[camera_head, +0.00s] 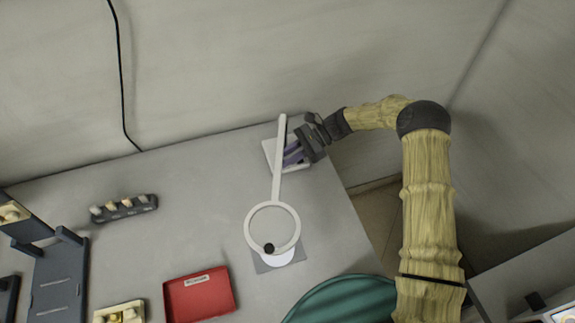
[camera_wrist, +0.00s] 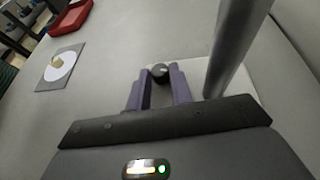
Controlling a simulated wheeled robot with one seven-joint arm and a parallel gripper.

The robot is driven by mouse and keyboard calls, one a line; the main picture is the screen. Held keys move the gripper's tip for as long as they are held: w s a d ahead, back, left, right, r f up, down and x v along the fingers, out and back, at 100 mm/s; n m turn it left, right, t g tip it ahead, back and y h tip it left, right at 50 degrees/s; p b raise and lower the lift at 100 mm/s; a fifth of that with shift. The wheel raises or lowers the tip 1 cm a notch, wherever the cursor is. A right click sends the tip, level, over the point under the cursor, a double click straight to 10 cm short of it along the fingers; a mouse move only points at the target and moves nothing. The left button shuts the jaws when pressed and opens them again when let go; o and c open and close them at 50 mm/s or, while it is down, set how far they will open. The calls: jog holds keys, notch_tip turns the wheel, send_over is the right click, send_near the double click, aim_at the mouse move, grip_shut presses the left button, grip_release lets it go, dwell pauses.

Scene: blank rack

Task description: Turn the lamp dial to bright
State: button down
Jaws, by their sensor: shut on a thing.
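The lamp (camera_head: 278,170) has a white upright post, a ring-shaped head and a pale square base. In the wrist view its post (camera_wrist: 232,45) rises just right of my fingers, looking grey. The lamp dial (camera_wrist: 160,72) is a small dark knob with a light mark, low by the post. My gripper (camera_wrist: 160,80) has purple fingers and is shut on the dial, one finger on each side. In the head view my gripper (camera_head: 291,155) reaches in from the right beside the post; the dial is hidden there. Which setting the mark points to cannot be read.
Below the ring lies a grey square (camera_head: 290,262) with a white disc. A red tray (camera_head: 200,294), a dark holder (camera_head: 124,208) with several pale pieces, and a green round item (camera_head: 340,302) stand on the table. The table's right edge is near my arm.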

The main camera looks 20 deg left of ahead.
jog(key=n+b, duration=0.1)
jog(key=g+h+b, duration=0.1)
jog(key=n+h+b, duration=0.1)
jog(key=shift+w+a+f+n+g, duration=0.15)
jog(key=shift+w+a+n+g, duration=0.15)
jog(key=shift+g, duration=0.1)
jog(key=shift+n+g+h+b, duration=0.3)
jog(key=shift+n+h+b, duration=0.1)
jog(key=shift+h, duration=0.3)
jog(key=shift+r, duration=0.25)
jog(key=c, duration=1.3)
grip_release()
jog(key=shift+o, duration=0.2)
jog(key=shift+s+r+p, duration=0.1)
jog(key=shift+r+p, duration=0.15)
jog(key=shift+p, duration=0.2)
